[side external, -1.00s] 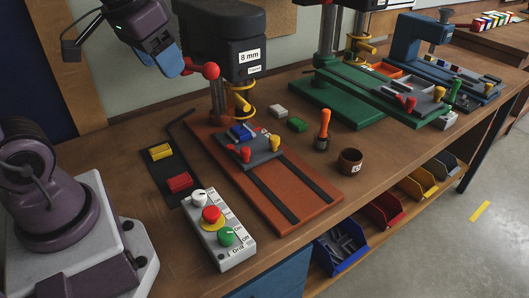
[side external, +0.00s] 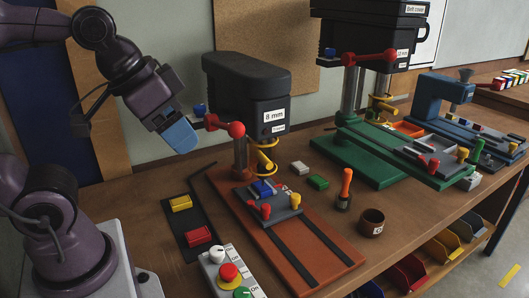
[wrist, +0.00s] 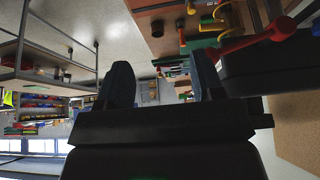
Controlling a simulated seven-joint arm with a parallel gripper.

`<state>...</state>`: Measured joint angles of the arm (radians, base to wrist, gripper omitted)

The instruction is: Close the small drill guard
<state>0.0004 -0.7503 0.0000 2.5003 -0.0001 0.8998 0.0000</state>
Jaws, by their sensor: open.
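The small drill (side external: 245,82), marked 8 mm, stands on an orange base (side external: 285,235) in the side view. A yellow ring-shaped piece (side external: 266,168), which looks like its guard, hangs below the head; I cannot tell how far it is open. A red lever with a ball (side external: 236,130) reaches left from the drill, with a blue knob (side external: 199,109) near its end. My gripper (side external: 180,137) is just left of that lever end. In the wrist view my gripper (wrist: 163,80) shows two spread fingers with nothing between; the red lever (wrist: 250,42) passes beside the right finger.
A larger green drill (side external: 365,60) and a blue machine (side external: 440,100) stand to the right. A grey control box (side external: 228,270), an orange-handled tool (side external: 345,188) and a brown cup (side external: 371,222) are on the bench. A wall is behind the drill.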

